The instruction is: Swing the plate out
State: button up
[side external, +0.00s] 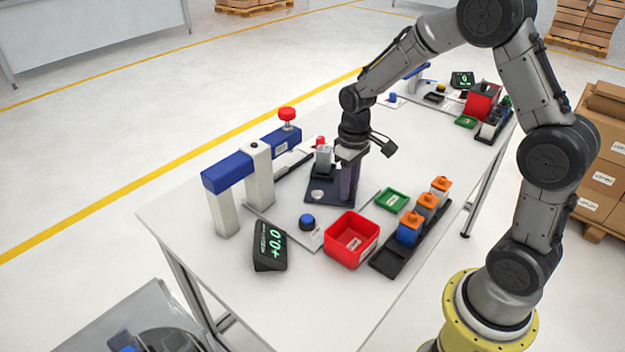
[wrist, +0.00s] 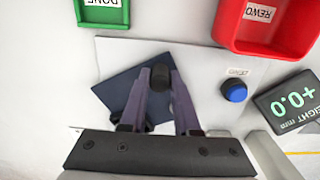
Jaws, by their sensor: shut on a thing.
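The dark navy plate (side external: 322,190) lies on a light base sheet on the table, turned at an angle to that sheet in the wrist view (wrist: 118,90). A black round knob (wrist: 160,76) stands at the plate's edge, between the purple fingers of my gripper (wrist: 160,85). In the side view my gripper (side external: 348,190) points down at the plate's right corner, its fingers shut on the knob. The fingers hide the knob in the side view. A pale disc (side external: 317,195) shows on the plate.
A blue-topped gauge frame (side external: 250,160) with a red button (side external: 287,114) stands left of the plate. In front are a blue button (side external: 307,222), a display (side external: 270,248) and a red bin (side external: 352,239). A green tray (side external: 391,200) and a black rack (side external: 410,245) with orange-topped blocks lie right.

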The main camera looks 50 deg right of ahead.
jog(key=shift+s+a, duration=0.1)
jog(key=shift+s, duration=0.15)
jog(key=shift+s+a, duration=0.3)
jog(key=shift+a, duration=0.6)
jog(key=shift+a, duration=1)
jog(key=shift+a, duration=0.1)
jog(key=o, duration=0.7)
jog(key=shift+a+r, duration=0.1)
